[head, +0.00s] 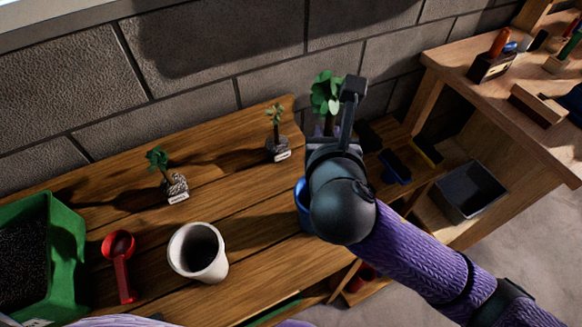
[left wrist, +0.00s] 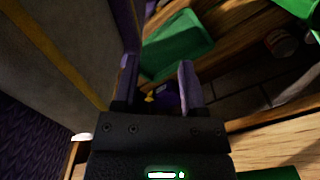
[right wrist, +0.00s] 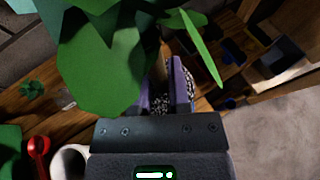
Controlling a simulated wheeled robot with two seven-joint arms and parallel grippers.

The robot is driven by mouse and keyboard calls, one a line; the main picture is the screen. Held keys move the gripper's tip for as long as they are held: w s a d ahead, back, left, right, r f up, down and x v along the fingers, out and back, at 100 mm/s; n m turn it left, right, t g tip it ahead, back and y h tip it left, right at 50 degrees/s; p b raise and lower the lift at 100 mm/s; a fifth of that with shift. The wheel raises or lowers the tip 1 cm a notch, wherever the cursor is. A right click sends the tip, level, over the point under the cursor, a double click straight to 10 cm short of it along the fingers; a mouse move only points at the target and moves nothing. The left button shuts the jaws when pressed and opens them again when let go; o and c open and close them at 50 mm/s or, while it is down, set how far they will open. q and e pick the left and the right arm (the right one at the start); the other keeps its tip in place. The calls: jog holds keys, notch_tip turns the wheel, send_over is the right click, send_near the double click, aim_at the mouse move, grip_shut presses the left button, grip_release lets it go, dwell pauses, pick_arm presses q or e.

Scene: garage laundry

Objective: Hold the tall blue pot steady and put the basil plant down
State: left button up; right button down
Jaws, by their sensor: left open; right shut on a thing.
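The leafy green plant, which I take for the basil plant (head: 325,93), is held up at the right end of the wooden bench. My right gripper (head: 350,100) is shut on it. In the right wrist view its broad leaves (right wrist: 100,62) cover much of the picture, and a speckled grey root ball shows between the fingers (right wrist: 168,95). The blue pot (head: 302,206) stands on the bench, mostly hidden behind my right wrist. My left gripper (left wrist: 158,80) is open, with nothing between its fingers; in the head view it is out of sight.
Two small labelled plants (head: 173,182) (head: 278,140) stand at the back of the bench. A white pot (head: 198,252), a red scoop (head: 120,262) and a green bin of soil (head: 72,240) are at the left. A second workbench (head: 500,110) stands at the right.

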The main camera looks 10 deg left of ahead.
pick_arm(q)
jog(key=s+a+r+m+g, duration=0.1)
jog(key=s+a+r+m, duration=0.3)
jog(key=s, duration=0.6)
jog(key=s+d+r+m+g, duration=0.1)
jog(key=s+r+m+g, duration=0.15)
jog(key=s+m, duration=0.5)
jog(key=w+d+r+n+t, duration=0.1)
jog(key=w+r+n+t, duration=0.15)
jog(key=w, duration=0.65)
jog(key=w+d+r+n+t, duration=0.1)
jog(key=w+n+t, duration=0.15)
jog(key=w, duration=0.55)
jog(key=w+r+n+t+h, duration=0.4)
jog(key=w+r+n+t, duration=0.2)
jog(key=w+r+n, duration=0.9)
jog(key=w+r+n+t+h, duration=0.4)
jog(key=w+r+n, duration=0.5)
jog(key=n, duration=0.9)
jog(key=m, duration=3)
send_near(298, 189)
jog(key=shift+g+y, duration=0.25)
jog(key=shift+y, duration=0.05)
jog(key=x, duration=0.7)
jog(key=r+x, duration=0.1)
jog(key=x, duration=0.2)
jog(key=shift+w+d, duration=0.15)
jog(key=shift+w, duration=0.2)
